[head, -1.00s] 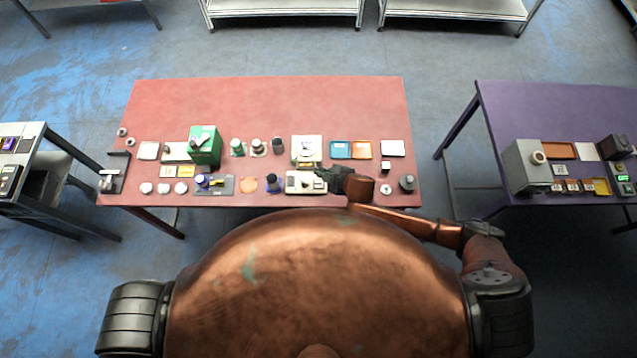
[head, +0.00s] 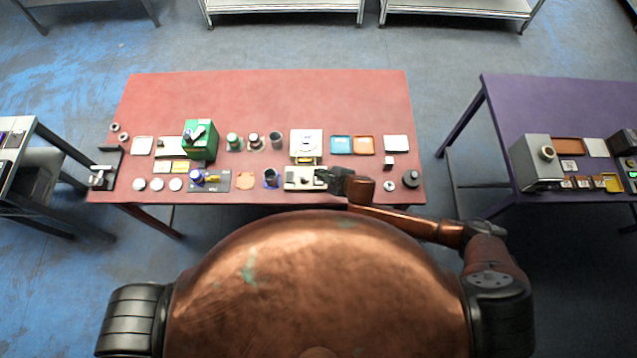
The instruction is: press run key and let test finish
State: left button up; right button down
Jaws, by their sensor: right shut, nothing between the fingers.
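A small cream device (head: 299,178) with dark parts on its top lies near the front edge of the red table, right of the middle. My right gripper (head: 325,176) is shut and empty, with its fingertips at the right end of this device. I cannot tell whether they touch it. A run key is too small to make out, and the gripper may hide part of the device. A larger white device (head: 306,143) stands just behind. My left gripper is not in view.
Blue (head: 341,145) and orange (head: 364,145) trays lie behind the gripper. A dark round weight-like object (head: 411,178) stands to its right. A green box (head: 200,140) and several small jars are to the left. The table's back half is clear.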

aim_at(320, 181)
notch_tip(320, 181, down, 3)
jog(key=shift+f+b, duration=0.15)
jog(key=shift+b, duration=0.6)
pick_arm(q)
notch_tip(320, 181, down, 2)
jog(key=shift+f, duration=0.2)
pick_arm(e)
jog(key=shift+f, duration=0.1)
dwell(0.4)
jog(key=shift+f, duration=0.3)
